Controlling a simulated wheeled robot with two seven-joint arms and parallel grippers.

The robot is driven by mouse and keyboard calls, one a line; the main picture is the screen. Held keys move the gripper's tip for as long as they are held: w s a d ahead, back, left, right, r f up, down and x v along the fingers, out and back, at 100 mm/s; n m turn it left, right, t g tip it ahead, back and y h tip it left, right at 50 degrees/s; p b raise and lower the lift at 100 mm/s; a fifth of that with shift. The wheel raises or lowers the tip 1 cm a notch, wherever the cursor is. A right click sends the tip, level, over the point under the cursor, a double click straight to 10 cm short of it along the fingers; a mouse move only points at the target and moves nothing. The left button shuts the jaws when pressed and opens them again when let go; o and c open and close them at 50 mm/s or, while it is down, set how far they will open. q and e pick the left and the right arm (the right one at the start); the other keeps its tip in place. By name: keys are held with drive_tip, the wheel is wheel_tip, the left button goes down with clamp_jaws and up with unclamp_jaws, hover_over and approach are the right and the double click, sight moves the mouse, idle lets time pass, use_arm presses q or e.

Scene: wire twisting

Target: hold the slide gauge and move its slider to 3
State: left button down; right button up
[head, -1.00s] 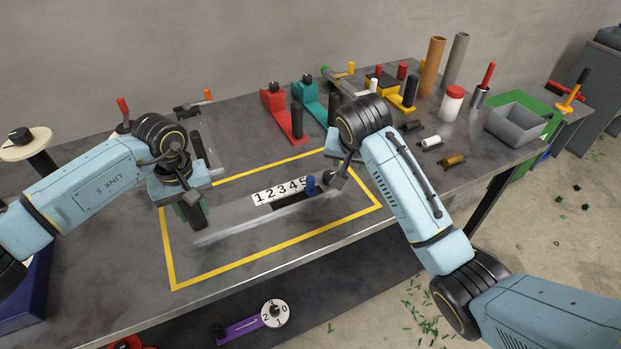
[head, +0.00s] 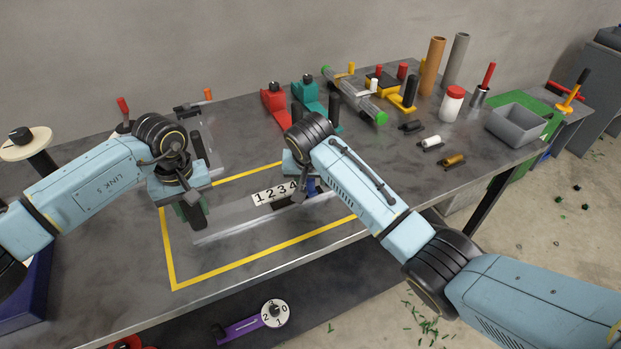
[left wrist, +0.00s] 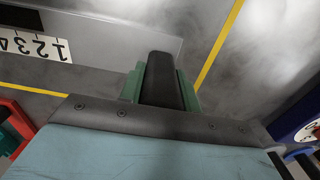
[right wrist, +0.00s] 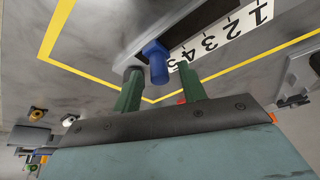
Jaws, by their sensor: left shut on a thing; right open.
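The slide gauge is a grey bar (head: 240,227) lying inside the yellow outline on the table, with a white number scale (head: 275,193). Its blue slider knob (head: 311,187) stands near the 5 end, as the right wrist view shows the knob (right wrist: 157,62) beside the 5. My left gripper (head: 192,212) is shut on the black handle (left wrist: 162,82) at the gauge's left end. My right gripper (right wrist: 160,80) is open. Its green fingers reach toward the knob, one on each side in that view; I cannot tell whether they touch it. The arm partly hides the knob and the 5 in the head view.
Red (head: 276,106) and teal (head: 310,95) tools stand behind the outline, beside a green-ended clear tube (head: 355,97). A grey bin (head: 518,124) and several cylinders stand at the right. The table's front edge lies close below the outline.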

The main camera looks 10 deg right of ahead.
drive_tip(key=shift+w+f, duration=0.2)
drive_tip(key=shift+f, duration=0.3)
clamp_jaws()
